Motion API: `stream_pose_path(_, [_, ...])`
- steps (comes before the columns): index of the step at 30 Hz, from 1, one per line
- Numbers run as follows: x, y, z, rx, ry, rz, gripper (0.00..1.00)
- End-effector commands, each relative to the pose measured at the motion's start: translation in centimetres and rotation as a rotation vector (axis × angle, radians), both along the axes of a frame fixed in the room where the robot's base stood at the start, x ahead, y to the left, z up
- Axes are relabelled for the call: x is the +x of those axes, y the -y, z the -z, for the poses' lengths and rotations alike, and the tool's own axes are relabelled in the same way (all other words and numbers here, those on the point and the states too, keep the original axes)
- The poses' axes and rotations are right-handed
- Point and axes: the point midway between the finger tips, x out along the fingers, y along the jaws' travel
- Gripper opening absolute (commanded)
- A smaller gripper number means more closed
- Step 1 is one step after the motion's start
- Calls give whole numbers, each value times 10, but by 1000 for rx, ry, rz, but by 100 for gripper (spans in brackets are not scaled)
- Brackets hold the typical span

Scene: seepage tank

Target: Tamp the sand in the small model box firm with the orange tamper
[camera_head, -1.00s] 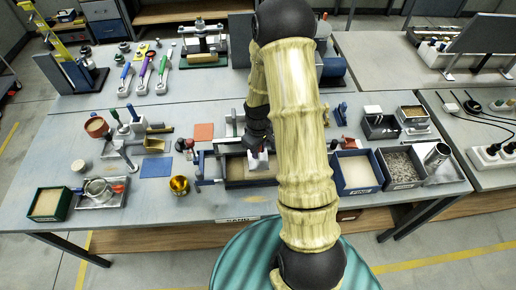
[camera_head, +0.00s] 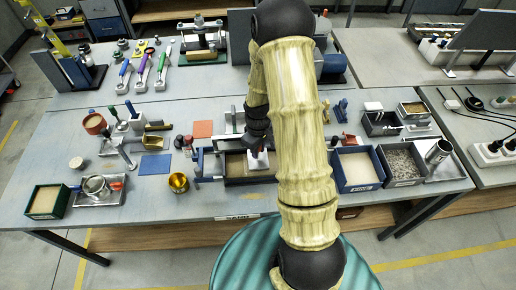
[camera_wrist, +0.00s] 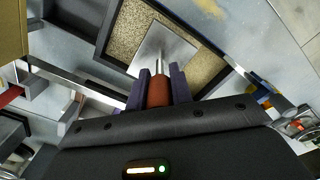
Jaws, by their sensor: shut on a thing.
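My gripper (camera_wrist: 161,84) is shut on the orange handle of the tamper (camera_wrist: 159,93). The tamper's thin metal stem runs down to a square grey plate (camera_wrist: 168,50). The plate is over the sand (camera_wrist: 127,32) inside the dark-walled small model box (camera_wrist: 104,56); I cannot tell whether it presses on the sand or hovers just above. In the head view my gripper (camera_head: 256,140) points down over the box (camera_head: 248,182), and the pale plate (camera_head: 259,161) shows below it. My arm hides the box's right part.
A blue sand bin (camera_head: 357,187) and a gravel bin (camera_head: 402,180) stand right of my arm. A brass cup (camera_head: 178,183), a blue mat (camera_head: 155,165) and a green sand box (camera_head: 45,203) lie to the left. A metal frame stands close around the model box.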

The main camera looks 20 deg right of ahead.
Motion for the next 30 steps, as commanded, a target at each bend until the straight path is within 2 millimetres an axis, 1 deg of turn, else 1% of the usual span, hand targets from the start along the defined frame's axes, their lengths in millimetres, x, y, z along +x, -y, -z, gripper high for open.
stream_pose_path(20, [0,0,28,-1,0,0,0])
stream_pose_path(21, [0,0,26,0,1,0,0])
stream_pose_path(30, [0,0,26,0,0,0,0])
